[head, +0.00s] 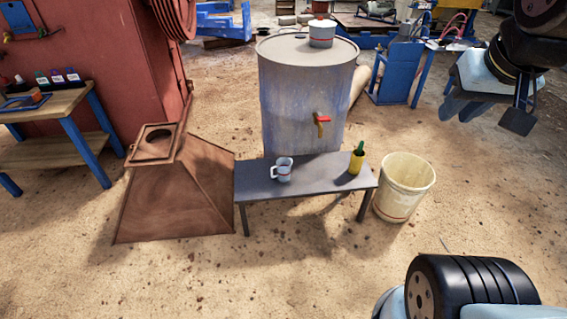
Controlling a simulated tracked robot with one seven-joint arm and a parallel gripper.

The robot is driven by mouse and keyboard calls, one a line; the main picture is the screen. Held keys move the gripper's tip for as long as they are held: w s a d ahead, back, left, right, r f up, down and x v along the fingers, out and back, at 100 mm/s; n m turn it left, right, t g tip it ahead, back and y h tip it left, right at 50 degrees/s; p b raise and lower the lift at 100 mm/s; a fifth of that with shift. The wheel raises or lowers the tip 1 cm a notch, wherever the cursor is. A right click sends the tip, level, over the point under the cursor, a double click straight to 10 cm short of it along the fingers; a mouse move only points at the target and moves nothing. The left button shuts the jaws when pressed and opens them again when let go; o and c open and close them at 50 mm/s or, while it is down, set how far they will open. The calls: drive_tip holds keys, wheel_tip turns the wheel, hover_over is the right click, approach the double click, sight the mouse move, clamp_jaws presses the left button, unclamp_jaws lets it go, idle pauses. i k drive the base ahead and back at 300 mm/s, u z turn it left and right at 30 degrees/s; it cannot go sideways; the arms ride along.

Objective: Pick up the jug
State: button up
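The jug (284,170) is a small pale grey-white vessel with a handle on its left side. It stands upright near the back middle of a low dark bench (318,183). Nothing touches it from my side. My arm shows at the right edge of the head view, with its end part (517,120) at the upper right, well apart from the jug and bench. I cannot make out whether my gripper is open or shut.
A yellow bottle (356,160) stands right of the jug. A large drum (300,95) with a red-handled tap (321,121) rises behind the bench. A rusty hopper (172,195) stands left, a cream bucket (405,187) right. The ground in front is clear.

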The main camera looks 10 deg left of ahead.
sight(282, 165)
drive_tip(key=z, duration=0.05)
drive_tip(key=i, duration=1)
drive_tip(key=u, duration=0.05)
